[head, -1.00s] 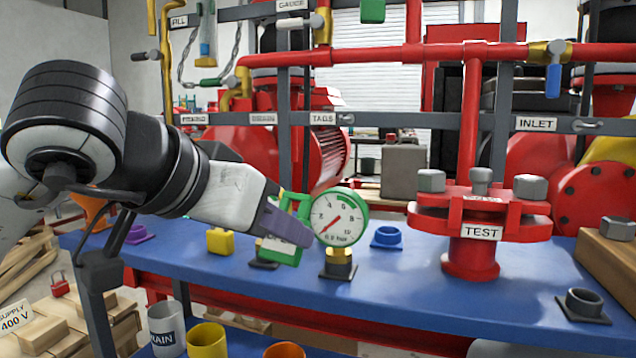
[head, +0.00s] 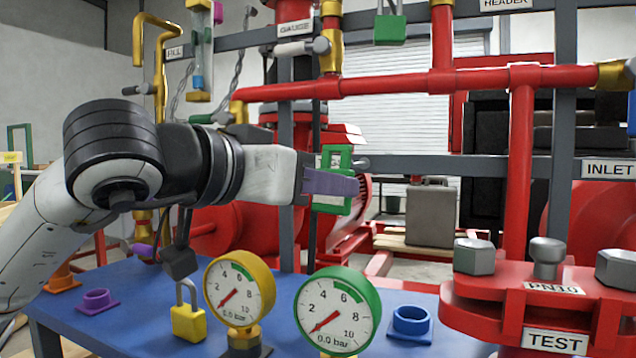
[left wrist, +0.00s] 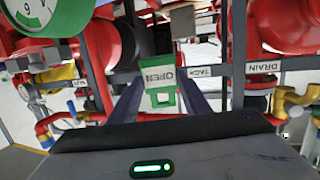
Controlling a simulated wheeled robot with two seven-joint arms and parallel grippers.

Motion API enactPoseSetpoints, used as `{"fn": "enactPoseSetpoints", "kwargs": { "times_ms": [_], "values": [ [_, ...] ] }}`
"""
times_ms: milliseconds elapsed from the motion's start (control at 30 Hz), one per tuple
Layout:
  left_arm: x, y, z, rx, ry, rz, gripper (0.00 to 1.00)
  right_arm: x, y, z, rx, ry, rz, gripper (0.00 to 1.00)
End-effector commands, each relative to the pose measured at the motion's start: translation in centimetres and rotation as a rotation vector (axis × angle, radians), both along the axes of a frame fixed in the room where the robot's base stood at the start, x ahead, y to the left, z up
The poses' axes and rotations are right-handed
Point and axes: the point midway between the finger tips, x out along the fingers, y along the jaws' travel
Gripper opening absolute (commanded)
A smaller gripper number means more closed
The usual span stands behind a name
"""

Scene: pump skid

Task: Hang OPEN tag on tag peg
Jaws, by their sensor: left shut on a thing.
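The green-framed OPEN tag (head: 333,160) is held in my left gripper (head: 345,183), upright in front of the grey rail. In the left wrist view the OPEN tag (left wrist: 160,75) sits between the two fingers, its lettering upside down. The tag peg (head: 362,163) is a small grey stub on the rail, just right of the tag and partly hidden by it. The TAGS label (left wrist: 198,72) shows beside the tag in the left wrist view; in the head view it is hidden. I cannot tell the depth gap between tag and peg. My right gripper is not in view.
A yellow-rimmed gauge (head: 240,290), a green-rimmed gauge (head: 337,312) and a yellow padlock (head: 188,318) stand on the blue bench (head: 130,285) below. The red TEST flange (head: 560,310) is at the right. A red pipe (head: 400,84) runs above the rail.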

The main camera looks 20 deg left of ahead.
Motion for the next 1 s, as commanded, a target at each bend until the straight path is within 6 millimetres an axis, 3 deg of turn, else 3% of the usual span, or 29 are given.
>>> {"fn": "enactPoseSetpoints", "kwargs": {
  "times_ms": [500,1000],
  "values": [
    [3.3,-0.1,-0.3,-0.001,0.001,0.001,0.21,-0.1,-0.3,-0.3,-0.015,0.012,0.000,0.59],
    [3.7,-0.1,-0.3,0.000,0.001,0.001,0.21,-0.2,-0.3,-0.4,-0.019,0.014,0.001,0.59]
  ]
}}
